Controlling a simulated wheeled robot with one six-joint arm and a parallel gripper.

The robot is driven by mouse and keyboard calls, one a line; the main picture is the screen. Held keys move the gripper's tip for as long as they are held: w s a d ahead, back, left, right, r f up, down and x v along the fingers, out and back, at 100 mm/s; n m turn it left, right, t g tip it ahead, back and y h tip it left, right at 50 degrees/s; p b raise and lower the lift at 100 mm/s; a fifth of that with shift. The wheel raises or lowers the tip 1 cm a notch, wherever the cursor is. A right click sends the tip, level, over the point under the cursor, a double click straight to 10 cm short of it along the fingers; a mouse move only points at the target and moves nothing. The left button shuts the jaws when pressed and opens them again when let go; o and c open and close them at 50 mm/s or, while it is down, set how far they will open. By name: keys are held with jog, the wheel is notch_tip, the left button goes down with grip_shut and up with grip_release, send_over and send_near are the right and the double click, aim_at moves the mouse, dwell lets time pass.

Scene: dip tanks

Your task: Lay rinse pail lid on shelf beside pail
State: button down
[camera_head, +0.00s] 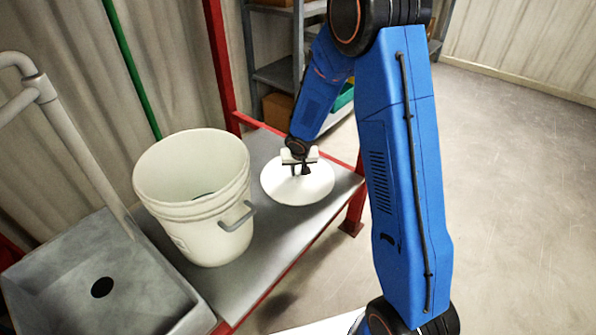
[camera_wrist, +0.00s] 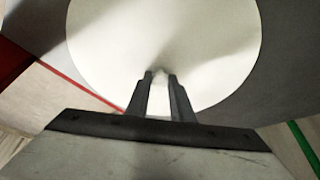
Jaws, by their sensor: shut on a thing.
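The rinse pail lid (camera_head: 312,189) is a round white disc at the right part of the grey shelf (camera_head: 278,245), beside the pail. It looks flat and level, on or just above the shelf; I cannot tell if it touches. My gripper (camera_head: 300,171) is over its middle, shut on its handle, which is mostly hidden by the fingers. In the wrist view the lid (camera_wrist: 200,40) fills the top and the two dark fingers of my gripper (camera_wrist: 161,78) close on a pale piece at its centre. The white rinse pail (camera_head: 180,215) stands upright and uncovered on the shelf, left of the lid.
A grey sink (camera_head: 95,285) with a dark drain hole and a grey pipe (camera_head: 75,140) are at the left. A red post (camera_head: 217,60) rises behind the shelf. A grey rack (camera_head: 275,75) with boxes stands at the back. The floor at right is clear.

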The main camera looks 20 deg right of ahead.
jog(key=shift+f, duration=0.1)
jog(key=c, duration=1.5)
grip_release()
jog(key=shift+c, duration=0.2)
jog(key=s+d+f+v, duration=0.1)
jog(key=s+d+v, duration=0.1)
jog(key=v, duration=1)
jog(key=s+d+v, duration=0.2)
jog(key=v, duration=0.9)
jog(key=s+d+r, duration=0.1)
jog(key=s+r, duration=0.2)
jog(key=s, duration=0.7)
jog(key=s+d+r+n, duration=0.1)
jog(key=s+r, duration=0.3)
jog(key=s, duration=0.6)
jog(key=s+d+r, duration=0.1)
jog(key=s+r, duration=0.2)
jog(key=s, duration=0.7)
jog(key=shift+r+n+y, duration=0.3)
jog(key=shift+n, duration=0.1)
jog(key=shift+d, duration=0.15)
